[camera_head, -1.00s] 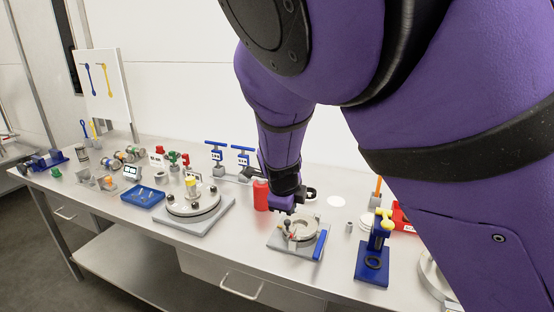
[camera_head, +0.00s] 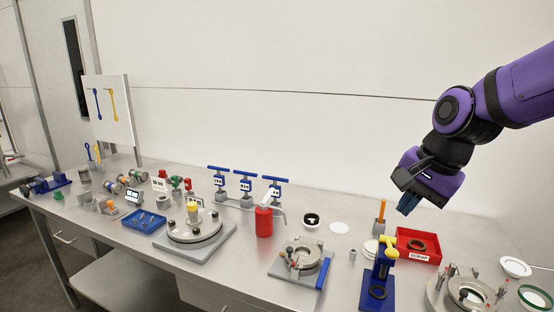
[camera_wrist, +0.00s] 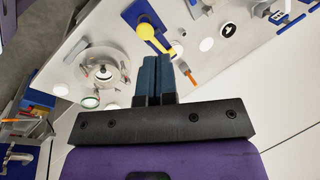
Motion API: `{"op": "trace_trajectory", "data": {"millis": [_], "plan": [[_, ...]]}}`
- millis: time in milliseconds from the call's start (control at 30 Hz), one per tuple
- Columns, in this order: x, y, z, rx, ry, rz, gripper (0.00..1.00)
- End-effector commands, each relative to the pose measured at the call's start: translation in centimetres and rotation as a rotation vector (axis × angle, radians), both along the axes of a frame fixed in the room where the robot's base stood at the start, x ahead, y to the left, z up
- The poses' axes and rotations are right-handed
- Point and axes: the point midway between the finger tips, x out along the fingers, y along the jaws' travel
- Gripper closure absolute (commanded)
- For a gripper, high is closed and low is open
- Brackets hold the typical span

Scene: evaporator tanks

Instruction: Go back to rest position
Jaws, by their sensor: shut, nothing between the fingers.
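My gripper (camera_head: 407,204) is raised in the air at the right of the head view, above the red tray on the bench. Its blue fingers (camera_wrist: 157,78) are together with nothing between them in the wrist view. My purple arm reaches in from the right edge. The bench (camera_head: 110,225) lies below, and nothing touches the gripper.
Under the gripper stand a red tray (camera_head: 432,257), a blue press with a yellow handle (camera_head: 376,275) and an orange upright stick (camera_head: 380,212). Clamp fixtures (camera_head: 301,258), a red bottle (camera_head: 264,221) and blue-handled valves (camera_head: 245,183) stand further left. The air before the wall is clear.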

Motion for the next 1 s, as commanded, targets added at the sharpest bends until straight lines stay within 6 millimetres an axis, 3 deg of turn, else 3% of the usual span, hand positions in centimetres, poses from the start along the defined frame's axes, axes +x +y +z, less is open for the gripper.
{"op": "trace_trajectory", "data": {"millis": [233,533,700,1000], "plan": [[-6.1,-3.8,3.6,-0.122,-0.159,0.286,1.0],[-12.9,-6.2,5.4,-0.373,-0.278,0.58,1.0],[-14.8,-6.6,5.5,-0.461,-0.29,0.665,1.0],[-15.2,-6.6,5.5,-0.481,-0.29,0.687,1.0]]}}
